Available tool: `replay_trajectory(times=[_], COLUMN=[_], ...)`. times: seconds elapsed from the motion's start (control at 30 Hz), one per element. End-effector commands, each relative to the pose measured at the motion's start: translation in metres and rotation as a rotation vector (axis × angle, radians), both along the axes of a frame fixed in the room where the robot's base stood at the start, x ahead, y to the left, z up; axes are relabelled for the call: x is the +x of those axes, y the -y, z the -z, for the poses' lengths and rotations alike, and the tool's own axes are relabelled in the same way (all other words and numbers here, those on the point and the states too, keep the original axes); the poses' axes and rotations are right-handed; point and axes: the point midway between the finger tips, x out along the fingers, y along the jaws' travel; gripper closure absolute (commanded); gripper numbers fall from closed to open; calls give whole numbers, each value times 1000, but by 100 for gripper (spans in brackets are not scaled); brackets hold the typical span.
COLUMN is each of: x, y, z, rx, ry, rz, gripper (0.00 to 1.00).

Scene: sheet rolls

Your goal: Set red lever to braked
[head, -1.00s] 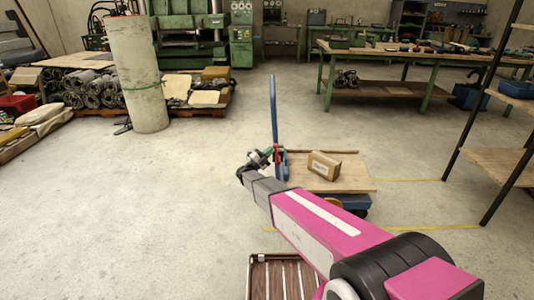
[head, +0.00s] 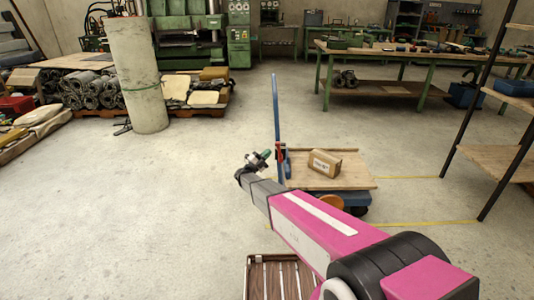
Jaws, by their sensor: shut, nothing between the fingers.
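The red lever (head: 281,153) is a small upright piece near the base of the tall blue handle (head: 276,110) of a flatbed cart (head: 345,180). My gripper (head: 265,156) is just left of the lever in the head view, at the end of my magenta and grey arm. It looks shut and holds nothing. A small gap shows between it and the lever, though the depth between them is hard to judge. The lever's lower end and its exact angle are too small to tell.
A cardboard box (head: 324,163) sits on the cart's wooden deck. A round orange part (head: 330,203) shows at the cart's near edge, partly behind my arm. A slatted rack (head: 262,278) stands in front. Shelving (head: 500,160) is at right.

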Motion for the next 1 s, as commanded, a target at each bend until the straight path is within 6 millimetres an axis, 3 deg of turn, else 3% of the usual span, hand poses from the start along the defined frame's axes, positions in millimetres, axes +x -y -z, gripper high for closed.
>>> replay_trajectory(times=[0.6,1.0], x=[-38,-44], y=[-70,-79], z=[41,46], rx=[0,0], ry=[-1,-1], rz=[-2,-1], gripper=[100,100])
